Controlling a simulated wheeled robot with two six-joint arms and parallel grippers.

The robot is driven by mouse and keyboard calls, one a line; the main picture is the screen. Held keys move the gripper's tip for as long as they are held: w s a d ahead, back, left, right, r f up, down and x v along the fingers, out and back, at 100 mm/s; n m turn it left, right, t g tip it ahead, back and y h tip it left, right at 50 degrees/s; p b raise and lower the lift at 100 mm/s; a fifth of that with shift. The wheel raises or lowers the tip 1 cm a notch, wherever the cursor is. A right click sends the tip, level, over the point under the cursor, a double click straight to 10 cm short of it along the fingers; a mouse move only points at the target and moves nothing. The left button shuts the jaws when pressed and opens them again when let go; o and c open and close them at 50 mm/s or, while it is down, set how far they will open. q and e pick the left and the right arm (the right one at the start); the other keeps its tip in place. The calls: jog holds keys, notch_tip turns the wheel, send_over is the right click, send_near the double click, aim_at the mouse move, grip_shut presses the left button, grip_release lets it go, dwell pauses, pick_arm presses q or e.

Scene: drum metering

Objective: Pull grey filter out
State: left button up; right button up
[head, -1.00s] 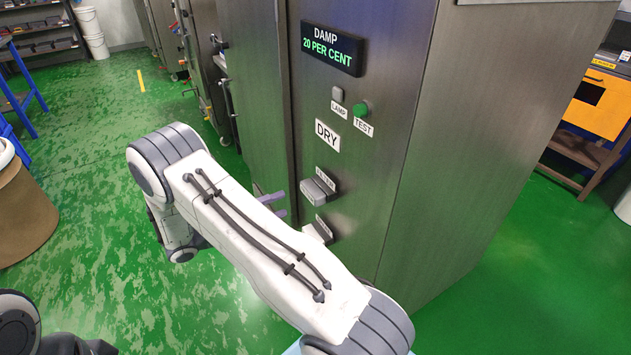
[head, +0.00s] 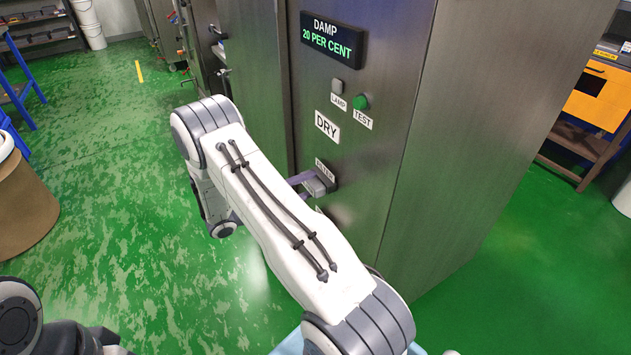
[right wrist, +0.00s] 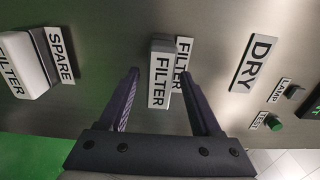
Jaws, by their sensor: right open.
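The grey filter (head: 318,185) is a small block sticking out of the steel cabinet front, under a FILTER label. In the right wrist view the grey filter (right wrist: 159,82) stands between the two fingers of my open right gripper (right wrist: 161,74), with a visible gap to the left finger and a smaller one to the right. In the head view my right gripper (head: 303,181) reaches the filter, partly hidden by my arm. A white filter block (right wrist: 22,65) beside a SPARE label is to the left in the wrist view. My left gripper does not show.
The cabinet panel carries a display (head: 333,40) reading DAMP 20 PER CENT, a DRY sign (head: 327,127), a lamp (head: 337,87) and a green test button (head: 361,102). An orange unit (head: 598,97) stands at the right. Green floor is open at the left.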

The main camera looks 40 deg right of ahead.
aim_at(307, 186)
grip_shut()
jog(key=shift+a, duration=0.2)
jog(key=shift+p+v, duration=0.55)
jog(key=shift+v, duration=1.35)
jog(key=shift+w+a, duration=0.1)
jog(key=shift+w, duration=0.05)
jog(key=shift+p+v, duration=0.35)
jog(key=shift+v, duration=1.55)
